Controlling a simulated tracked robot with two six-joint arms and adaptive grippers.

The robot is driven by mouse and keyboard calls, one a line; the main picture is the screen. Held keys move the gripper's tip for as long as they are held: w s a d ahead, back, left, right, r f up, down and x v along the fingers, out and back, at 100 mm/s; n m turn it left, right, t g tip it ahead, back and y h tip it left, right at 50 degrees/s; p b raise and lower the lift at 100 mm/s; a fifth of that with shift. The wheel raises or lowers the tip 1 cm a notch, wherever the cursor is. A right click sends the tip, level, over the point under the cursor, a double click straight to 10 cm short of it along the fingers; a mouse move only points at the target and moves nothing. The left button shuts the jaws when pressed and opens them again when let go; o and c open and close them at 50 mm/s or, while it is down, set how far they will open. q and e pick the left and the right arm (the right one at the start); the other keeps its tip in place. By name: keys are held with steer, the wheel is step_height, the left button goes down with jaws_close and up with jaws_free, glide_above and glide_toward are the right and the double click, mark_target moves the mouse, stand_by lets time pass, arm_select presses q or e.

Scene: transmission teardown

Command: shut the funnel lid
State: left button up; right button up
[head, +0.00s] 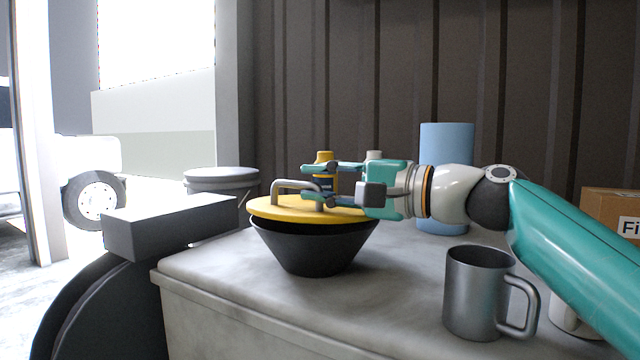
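The funnel (315,248) is a dark, wide-mouthed cone standing on the grey worktop. Its yellow round lid (275,208) lies over the mouth, with a narrow dark gap showing below its edge toward the right. A grey bar handle (290,184) stands up from the lid. My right gripper (309,183) reaches in from the right, just above the lid at the handle's right end. Its two fingers are spread, one above the other, and I see no grip on the handle. Whether the fingers touch the handle or lid is unclear. My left gripper is not in view.
A metal mug (478,292) stands at the front right, below my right arm. A blue cylinder (446,140), a yellow-capped bottle (324,158) and a cardboard box (608,205) are behind. A grey lidded bucket (222,178) is at the left.

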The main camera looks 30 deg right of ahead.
steer(key=shift+s+d, duration=0.1)
steer(key=v, duration=1.1)
steer(key=shift+s, duration=0.4)
